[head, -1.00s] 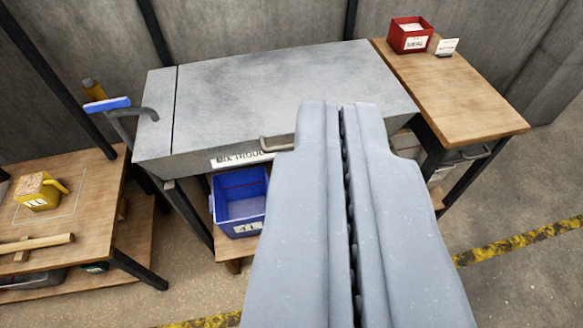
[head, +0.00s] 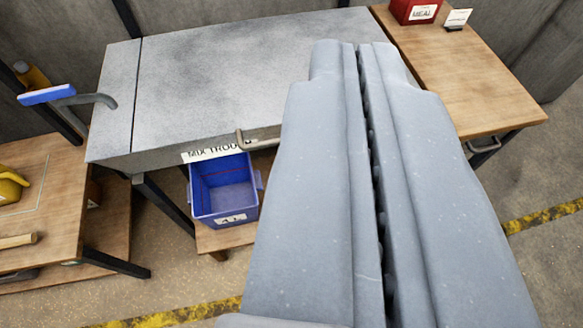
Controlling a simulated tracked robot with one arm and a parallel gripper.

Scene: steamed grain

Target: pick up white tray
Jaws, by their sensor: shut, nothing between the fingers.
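I see no white tray in the head view. My gripper (head: 356,50) fills the middle and right of the view, its two grey fingers shut together with only a thin seam between them and nothing held. Its tips overlap the grey mix trough (head: 240,75) in the picture; I cannot tell whether they touch it. My gripper hides the trough's right part and whatever lies below it.
A blue bin (head: 225,190) stands on a low shelf under the trough. A red box (head: 415,11) labelled MEAL and a small white card (head: 457,18) stand on the right wooden table (head: 485,95). A wooden bench (head: 60,190) is at left. Yellow-black floor tape (head: 170,314) runs in front.

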